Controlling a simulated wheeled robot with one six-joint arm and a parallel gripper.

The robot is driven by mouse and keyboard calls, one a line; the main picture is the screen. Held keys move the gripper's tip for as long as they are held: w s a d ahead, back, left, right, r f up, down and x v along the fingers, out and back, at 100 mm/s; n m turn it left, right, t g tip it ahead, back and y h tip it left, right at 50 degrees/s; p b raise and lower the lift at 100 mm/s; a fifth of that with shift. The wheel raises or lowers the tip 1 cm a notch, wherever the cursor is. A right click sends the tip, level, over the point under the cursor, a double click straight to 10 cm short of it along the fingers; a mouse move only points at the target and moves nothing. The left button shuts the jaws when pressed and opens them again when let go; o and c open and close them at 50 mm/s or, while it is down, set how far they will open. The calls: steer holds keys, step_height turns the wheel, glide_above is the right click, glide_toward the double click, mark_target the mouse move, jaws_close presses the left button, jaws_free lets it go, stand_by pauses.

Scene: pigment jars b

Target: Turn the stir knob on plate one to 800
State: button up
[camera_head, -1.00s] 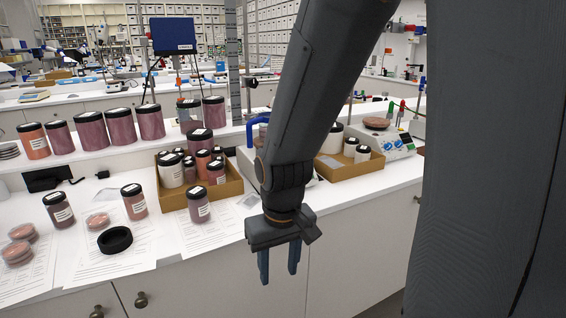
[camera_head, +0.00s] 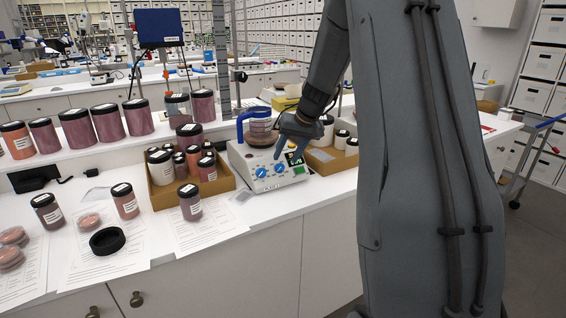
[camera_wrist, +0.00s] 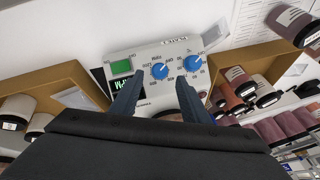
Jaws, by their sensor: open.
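A white hotplate (camera_head: 244,165) with a beaker (camera_head: 260,130) on top stands on the bench in the head view. Its front panel has two blue knobs, a dark display and a green button (camera_wrist: 121,67). The knob nearer the display (camera_wrist: 160,71) shows in both views (camera_head: 280,168); small lettering beside it looks like RPM. The other knob (camera_wrist: 193,63) has a °C mark near it. My gripper (camera_wrist: 160,79) is open and empty. In the wrist view its fingertips lie on either side of the knob nearer the display; contact cannot be told. The exact pointer setting is unclear.
Cardboard trays of jars stand left (camera_head: 222,187) and right (camera_head: 325,165) of the hotplate. My arm hides the area farther right.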

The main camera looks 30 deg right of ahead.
mark_target(281, 167)
steer(key=shift+p+x, duration=0.6)
steer(key=shift+x, duration=1.9)
steer(key=shift+s, duration=0.1)
steer(key=c, duration=1.1)
steer(key=shift+o, duration=0.2)
